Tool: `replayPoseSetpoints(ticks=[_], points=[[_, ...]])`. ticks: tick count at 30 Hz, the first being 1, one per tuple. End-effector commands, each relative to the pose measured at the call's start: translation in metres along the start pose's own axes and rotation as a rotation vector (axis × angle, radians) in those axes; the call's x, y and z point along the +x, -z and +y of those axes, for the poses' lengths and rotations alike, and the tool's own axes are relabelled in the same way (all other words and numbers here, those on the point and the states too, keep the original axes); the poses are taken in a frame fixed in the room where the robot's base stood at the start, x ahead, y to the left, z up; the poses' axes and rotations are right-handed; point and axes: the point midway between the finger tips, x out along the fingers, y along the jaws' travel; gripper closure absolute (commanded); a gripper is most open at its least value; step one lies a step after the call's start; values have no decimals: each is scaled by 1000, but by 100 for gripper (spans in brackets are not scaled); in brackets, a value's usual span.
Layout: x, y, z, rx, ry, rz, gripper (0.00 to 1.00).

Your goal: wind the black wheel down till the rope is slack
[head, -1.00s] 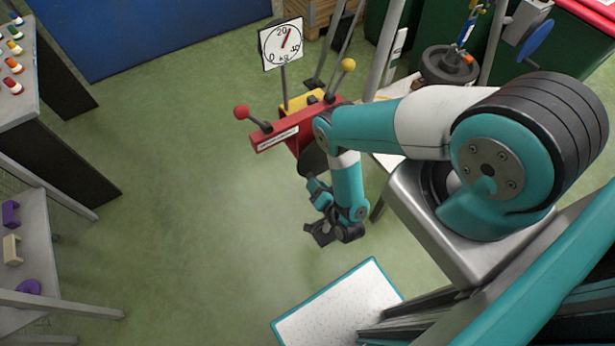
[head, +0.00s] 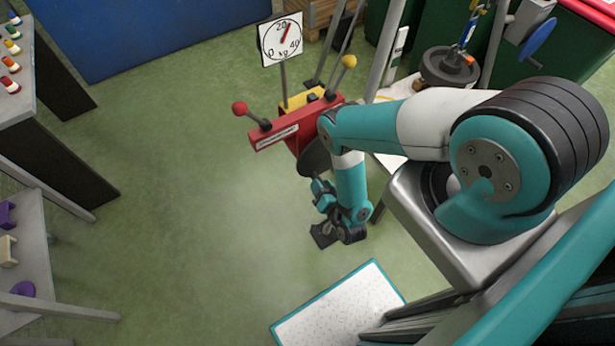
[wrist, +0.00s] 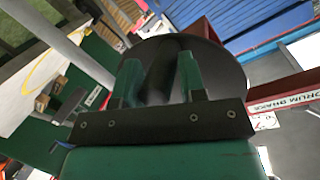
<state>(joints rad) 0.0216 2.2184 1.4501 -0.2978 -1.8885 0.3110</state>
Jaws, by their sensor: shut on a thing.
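The black wheel (head: 316,158) is a dark disc under the red drum brake frame (head: 290,128), partly hidden by my arm in the head view. It fills the upper middle of the wrist view (wrist: 215,65). My gripper (head: 321,184) is at the wheel's near side. In the wrist view my two green fingers (wrist: 160,78) stand either side of a dark bar on the wheel's face and are shut on it. The dial (head: 281,40) reads 0, 20 and 40 kg; its red needle points just right of 20. I cannot make out the rope clearly.
Levers with a red knob (head: 239,108) and a yellow knob (head: 349,62) stick up from the frame. A dark round weight (head: 448,68) and a blue handwheel (head: 538,38) are at the back right. Tables stand at the left. The green floor (head: 190,190) is open.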

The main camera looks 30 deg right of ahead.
Motion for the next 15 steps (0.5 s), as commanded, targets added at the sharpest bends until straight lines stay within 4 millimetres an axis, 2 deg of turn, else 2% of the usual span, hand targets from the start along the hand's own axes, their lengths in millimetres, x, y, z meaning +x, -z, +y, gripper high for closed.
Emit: replayPoseSetpoints(ticks=[6, 15], points=[[1, -1, 11, -94, -18, 19, 100], [2, 0, 15, -150, -24, 30, 100]])
